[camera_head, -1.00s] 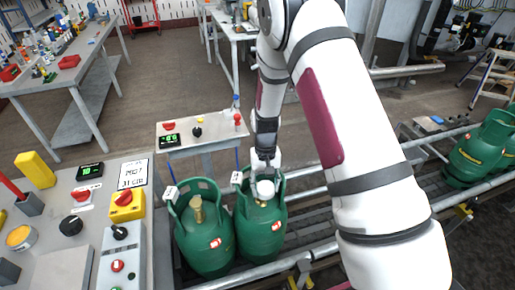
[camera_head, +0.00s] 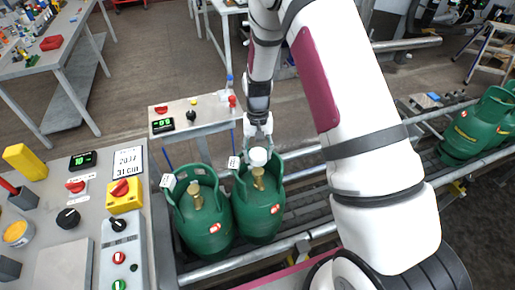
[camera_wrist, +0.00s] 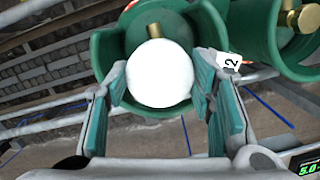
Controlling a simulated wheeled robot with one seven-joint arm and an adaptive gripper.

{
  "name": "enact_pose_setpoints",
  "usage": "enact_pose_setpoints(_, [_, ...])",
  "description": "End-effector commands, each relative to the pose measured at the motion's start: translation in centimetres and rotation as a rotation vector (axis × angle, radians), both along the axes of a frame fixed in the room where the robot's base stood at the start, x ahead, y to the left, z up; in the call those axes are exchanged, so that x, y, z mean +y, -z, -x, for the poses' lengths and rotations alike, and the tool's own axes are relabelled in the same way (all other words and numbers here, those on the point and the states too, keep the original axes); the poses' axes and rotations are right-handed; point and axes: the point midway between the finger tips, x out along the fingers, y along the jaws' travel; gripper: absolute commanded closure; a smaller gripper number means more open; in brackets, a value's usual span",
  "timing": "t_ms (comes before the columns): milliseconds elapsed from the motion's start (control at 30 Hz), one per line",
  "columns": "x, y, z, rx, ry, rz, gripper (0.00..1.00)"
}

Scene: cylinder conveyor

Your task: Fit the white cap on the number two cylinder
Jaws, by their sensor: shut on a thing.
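The white cap (camera_head: 258,157) is held between the fingers of my gripper (camera_head: 257,138). In the wrist view the cap (camera_wrist: 159,73) sits between the two teal-padded fingers (camera_wrist: 160,100). The right one of the near pair of green cylinders (camera_head: 260,212) stands below, its brass valve (camera_head: 258,178) showing under the cap. The cap looks apart from the valve. In the wrist view a tag reading 2 (camera_wrist: 262,62) is by the collar of this cylinder (camera_wrist: 107,50). The cap covers part of the valve (camera_wrist: 154,30) there.
Another green cylinder (camera_head: 205,225) stands close on the left, with a bare valve. More cylinders (camera_head: 478,130) stand at the right on the conveyor, whose rail (camera_head: 300,240) runs in front. A control desk (camera_head: 65,245) is at left, and a small table (camera_head: 190,118) stands behind.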

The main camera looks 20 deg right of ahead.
Motion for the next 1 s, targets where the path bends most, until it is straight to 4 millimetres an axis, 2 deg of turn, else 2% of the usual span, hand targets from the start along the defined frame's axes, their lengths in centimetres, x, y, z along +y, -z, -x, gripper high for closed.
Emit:
enact_pose_setpoints(200, [0.0,2.1,0.0,0.002,0.001,0.000,0.70])
enact_pose_setpoints(400, [0.0,3.4,0.0,0.001,0.000,0.000,0.70])
enact_pose_setpoints(1000, [0.0,4.1,0.0,0.000,0.000,0.000,0.70])
